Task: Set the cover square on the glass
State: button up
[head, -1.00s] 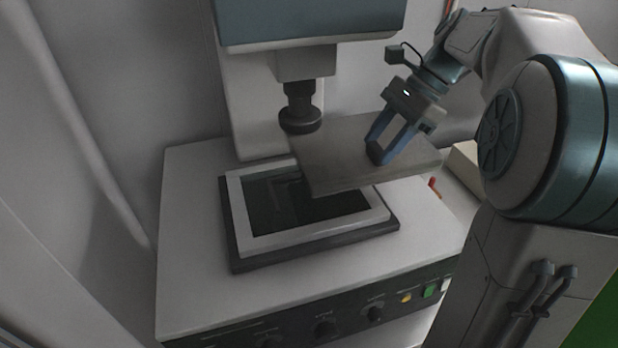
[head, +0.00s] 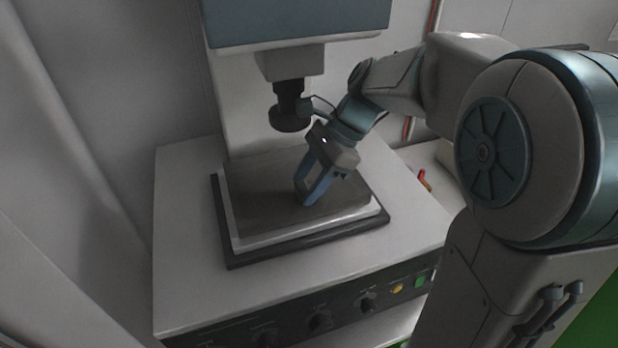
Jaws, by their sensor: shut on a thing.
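The cover (head: 262,200) is a flat grey-brown plate. It lies over the dark glass, which is now hidden beneath it. The white frame (head: 310,230) around the glass shows along the front and left edges, inside a dark base (head: 300,247). The cover looks roughly in line with the frame; I cannot tell whether it rests flat or is slightly above it. My gripper (head: 306,198) is shut on the dark knob at the cover's middle, coming from the upper right.
A dark round press head (head: 290,118) hangs from the machine's column just behind the cover, close to my gripper. The white machine top (head: 185,235) is clear around the base. Knobs and coloured buttons (head: 398,288) line the front panel.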

jog(key=shift+f, duration=0.15)
jog(key=o, duration=1.2)
